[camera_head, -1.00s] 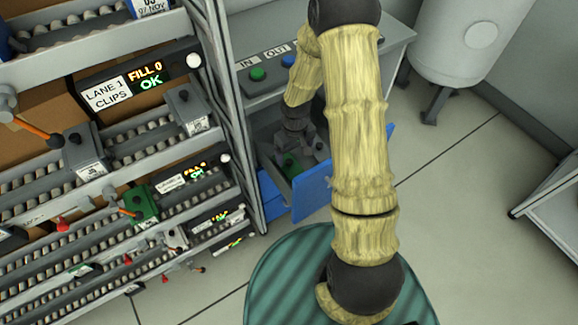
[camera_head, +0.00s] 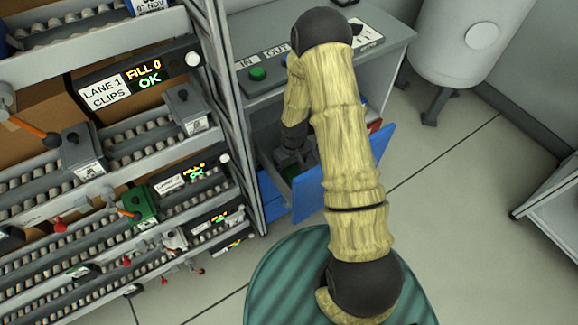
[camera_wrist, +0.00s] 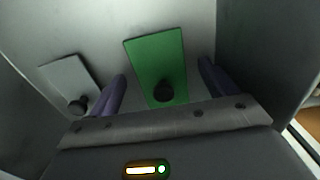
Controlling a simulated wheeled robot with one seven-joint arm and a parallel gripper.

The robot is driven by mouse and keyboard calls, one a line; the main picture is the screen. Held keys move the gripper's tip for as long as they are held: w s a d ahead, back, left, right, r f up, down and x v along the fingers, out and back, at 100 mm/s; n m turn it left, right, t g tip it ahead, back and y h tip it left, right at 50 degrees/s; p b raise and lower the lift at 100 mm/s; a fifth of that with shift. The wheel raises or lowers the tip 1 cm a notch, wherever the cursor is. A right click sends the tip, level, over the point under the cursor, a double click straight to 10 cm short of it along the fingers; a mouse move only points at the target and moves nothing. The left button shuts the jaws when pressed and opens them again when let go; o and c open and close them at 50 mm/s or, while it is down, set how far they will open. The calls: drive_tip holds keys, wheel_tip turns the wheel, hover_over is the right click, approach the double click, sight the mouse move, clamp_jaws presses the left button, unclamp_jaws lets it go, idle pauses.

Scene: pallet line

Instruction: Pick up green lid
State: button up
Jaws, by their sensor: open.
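The green lid (camera_wrist: 152,58), a flat rectangular plate with a black knob (camera_wrist: 163,91), lies on a pale surface in the wrist view. My gripper (camera_wrist: 162,69) is open, with one purple finger on each side of the lid. I cannot tell whether either finger touches it. In the head view, my gripper (camera_head: 292,158) is down inside the open drawer with the blue front (camera_head: 342,172), and my arm hides most of the inside.
A grey lid (camera_wrist: 68,76) with a black knob lies left of the green lid, close to the left finger. Drawer walls rise around them. A bench with a green button (camera_head: 258,74) stands above, and the lane rack (camera_head: 222,100) is at the left. Open floor lies at right.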

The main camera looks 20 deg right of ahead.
sight(292, 170)
drive_tip(key=shift+f, duration=0.25)
idle(0.3)
drive_tip(key=c, duration=1.1)
drive_tip(key=shift+o, duration=0.2)
drive_tip(key=shift+r, duration=0.15)
wheel_tip(292, 170, up, 18)
drive_tip(key=p, duration=0.2)
